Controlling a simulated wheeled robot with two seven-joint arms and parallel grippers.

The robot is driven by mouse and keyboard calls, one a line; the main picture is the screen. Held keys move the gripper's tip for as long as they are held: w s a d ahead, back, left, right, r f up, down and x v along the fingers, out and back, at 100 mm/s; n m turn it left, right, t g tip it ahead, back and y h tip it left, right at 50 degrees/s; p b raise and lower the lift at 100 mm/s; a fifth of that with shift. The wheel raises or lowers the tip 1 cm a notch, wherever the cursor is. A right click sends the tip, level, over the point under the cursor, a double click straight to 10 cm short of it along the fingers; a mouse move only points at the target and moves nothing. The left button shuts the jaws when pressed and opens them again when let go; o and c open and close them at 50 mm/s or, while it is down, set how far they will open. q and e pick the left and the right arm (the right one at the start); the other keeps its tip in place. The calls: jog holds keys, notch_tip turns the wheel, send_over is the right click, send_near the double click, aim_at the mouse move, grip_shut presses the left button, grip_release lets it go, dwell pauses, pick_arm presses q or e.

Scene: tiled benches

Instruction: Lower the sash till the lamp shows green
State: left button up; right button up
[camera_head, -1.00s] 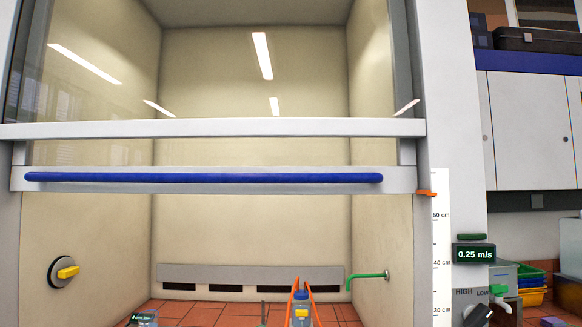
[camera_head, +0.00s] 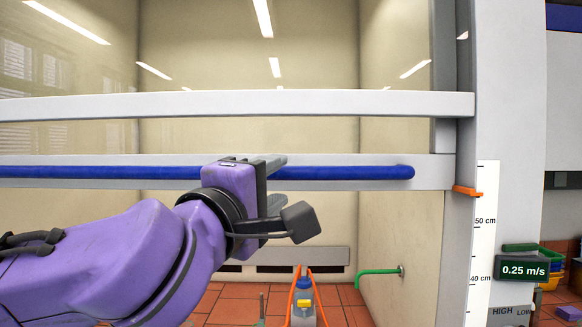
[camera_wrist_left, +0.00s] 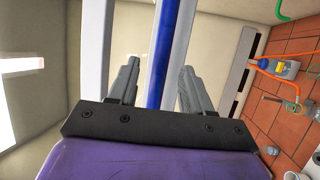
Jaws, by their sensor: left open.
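The sash (camera_head: 340,103) is a glass pane with pale rails. A long blue handle bar (camera_head: 350,172) runs along its lower rail. An orange pointer (camera_head: 467,190) stands above the 50 cm mark on the white scale (camera_head: 482,245). My purple left gripper (camera_head: 280,180) is open at the bar, one finger above it and one below. In the left wrist view the blue bar (camera_wrist_left: 160,60) runs between the spread fingers; I cannot tell whether they touch it. A dark green strip (camera_head: 520,247), apparently unlit, sits above the 0.25 m/s display (camera_head: 522,269). My right gripper is not in view.
Inside the hood, a blue-capped bottle (camera_head: 304,300) with orange tubing stands on red tiles. A green tap (camera_head: 380,271) juts from the right inner wall. HIGH and LOW labels (camera_head: 508,311) sit under the display. Coloured trays (camera_head: 551,268) are at far right.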

aim_at(286, 174)
pick_arm(q)
jog(key=p+x, duration=0.1)
jog(key=x, duration=0.4)
jog(key=shift+w+p, duration=0.35)
jog(key=shift+p, duration=0.05)
jog(key=shift+w+d, duration=0.15)
jog(key=shift+w, duration=0.3)
jog(key=shift+s, duration=0.15)
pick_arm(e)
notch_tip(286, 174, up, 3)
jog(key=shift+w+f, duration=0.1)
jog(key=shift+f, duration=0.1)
